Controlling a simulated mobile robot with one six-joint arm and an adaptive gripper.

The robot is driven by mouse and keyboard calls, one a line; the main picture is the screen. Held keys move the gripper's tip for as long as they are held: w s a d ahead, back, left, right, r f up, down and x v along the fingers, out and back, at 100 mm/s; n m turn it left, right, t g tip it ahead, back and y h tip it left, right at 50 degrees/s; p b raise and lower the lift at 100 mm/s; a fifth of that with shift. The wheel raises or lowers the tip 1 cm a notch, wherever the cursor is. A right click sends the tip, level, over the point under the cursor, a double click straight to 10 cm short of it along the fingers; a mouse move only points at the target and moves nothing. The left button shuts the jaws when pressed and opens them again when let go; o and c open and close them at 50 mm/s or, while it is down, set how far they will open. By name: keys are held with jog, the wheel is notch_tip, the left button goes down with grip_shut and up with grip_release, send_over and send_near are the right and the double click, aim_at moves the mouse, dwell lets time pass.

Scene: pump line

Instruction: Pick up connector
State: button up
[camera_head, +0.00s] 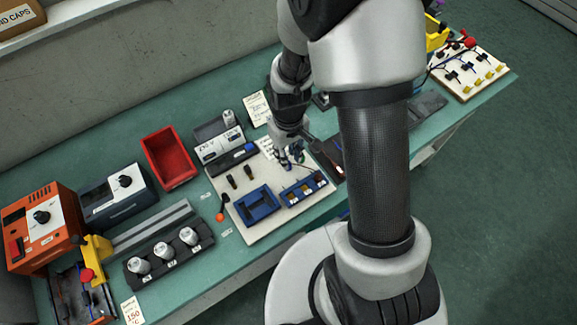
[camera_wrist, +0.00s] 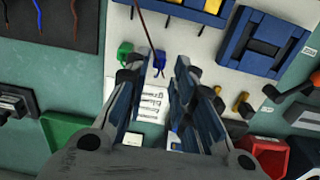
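My gripper (camera_wrist: 157,70) is open in the wrist view, its two fingers apart over the white board. A small blue connector-like piece (camera_wrist: 159,62) shows between the fingertips, with a thin dark red wire running up from near it. A small green piece (camera_wrist: 125,52) lies close to the left fingertip. I cannot tell which of these is the connector, or whether a finger touches either. White labelled blocks (camera_wrist: 152,105) lie on the board between the fingers. In the head view my gripper (camera_head: 291,157) is low over the white board (camera_head: 275,222), and its tips are partly hidden.
A blue square fixture (camera_head: 257,205), a blue compartment box (camera_head: 303,188) and two dark upright plugs (camera_head: 247,171) stand on the board. A red bin (camera_head: 169,158) and a grey label printer (camera_head: 217,143) stand to the left. My arm hides part of the bench.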

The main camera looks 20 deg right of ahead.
notch_tip(320, 180, down, 5)
jog(key=shift+w+f+b, duration=0.1)
jog(key=shift+b, duration=1.15)
jog(key=shift+c, duration=0.4)
grip_shut()
jog(key=shift+r, duration=0.25)
